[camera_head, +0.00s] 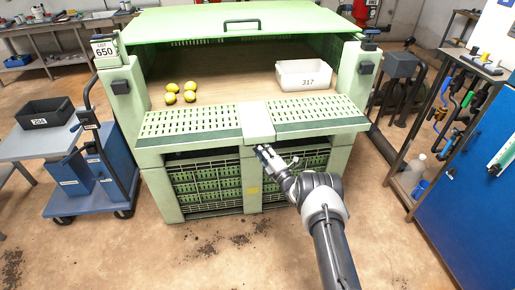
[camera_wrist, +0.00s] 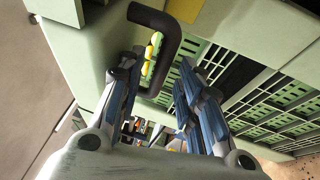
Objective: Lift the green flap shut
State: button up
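The green flap (camera_head: 190,121) is the slotted front panel of a large green crate. It lies folded down, roughly level, with a plain pale middle section (camera_head: 256,122). My gripper (camera_head: 268,154) is just below and in front of that middle section. In the wrist view, my gripper (camera_wrist: 157,82) is open, its two blue-padded fingers apart. A dark U-shaped handle (camera_wrist: 167,22) stands ahead of the fingers and reaches down between them. I cannot tell whether the fingers touch it. The handle is hidden in the head view.
A blue trolley (camera_head: 90,200) stands left, a blue cabinet (camera_head: 470,190) right. The floor in front is clear.

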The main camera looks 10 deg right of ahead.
jog(key=shift+b+x, duration=0.35)
jog(key=shift+x, duration=0.9)
jog(key=shift+c, duration=0.4)
grip_shut()
